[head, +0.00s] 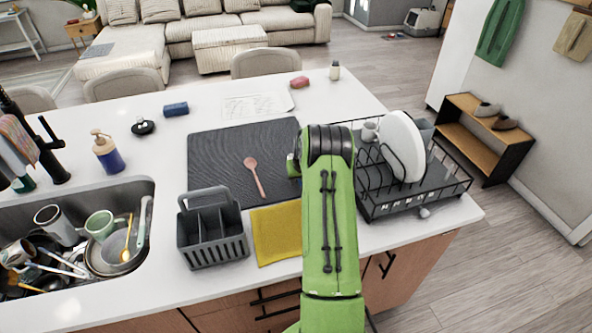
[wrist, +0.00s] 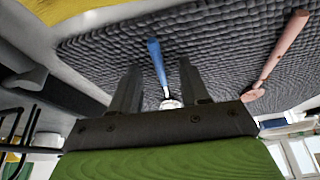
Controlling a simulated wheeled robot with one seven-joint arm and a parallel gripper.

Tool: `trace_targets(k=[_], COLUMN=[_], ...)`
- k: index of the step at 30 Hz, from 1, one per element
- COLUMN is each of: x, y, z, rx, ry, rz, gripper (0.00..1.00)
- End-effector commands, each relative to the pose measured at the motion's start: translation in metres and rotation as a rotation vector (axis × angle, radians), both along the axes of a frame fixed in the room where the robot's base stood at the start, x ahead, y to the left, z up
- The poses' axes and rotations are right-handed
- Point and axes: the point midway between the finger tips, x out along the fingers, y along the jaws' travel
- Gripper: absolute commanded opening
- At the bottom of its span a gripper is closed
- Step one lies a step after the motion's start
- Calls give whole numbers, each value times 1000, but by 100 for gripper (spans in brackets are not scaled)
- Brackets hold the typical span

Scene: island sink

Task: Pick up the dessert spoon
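A spoon with a blue handle (wrist: 155,58) and a shiny metal end (wrist: 171,103) lies on the dark ribbed mat (wrist: 105,50) in the wrist view. My gripper (wrist: 159,66) is open over it, with one finger on each side of the handle and a gap on both sides. I cannot tell how high the fingers are above the mat. In the head view my arm hides this spoon and the fingers. A pink spoon (head: 255,177) lies on the mat (head: 215,150), left of my arm; it also shows at the right in the wrist view (wrist: 278,52).
A black dish rack (head: 440,185) with a white plate (head: 404,145) stands right of my arm. A grey caddy (head: 212,235) and a yellow cloth (head: 276,232) lie in front of the mat. The sink (head: 140,187) at left holds dishes.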

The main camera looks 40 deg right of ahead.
Motion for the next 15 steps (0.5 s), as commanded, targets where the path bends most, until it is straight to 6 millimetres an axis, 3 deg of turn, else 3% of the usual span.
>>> trace_targets(k=[1,9,15], x=[0,0,0], y=[0,0,0], z=[0,0,1], rx=[0,0,0], ry=[0,0,0], rz=[0,0,0], gripper=[38,0,0])
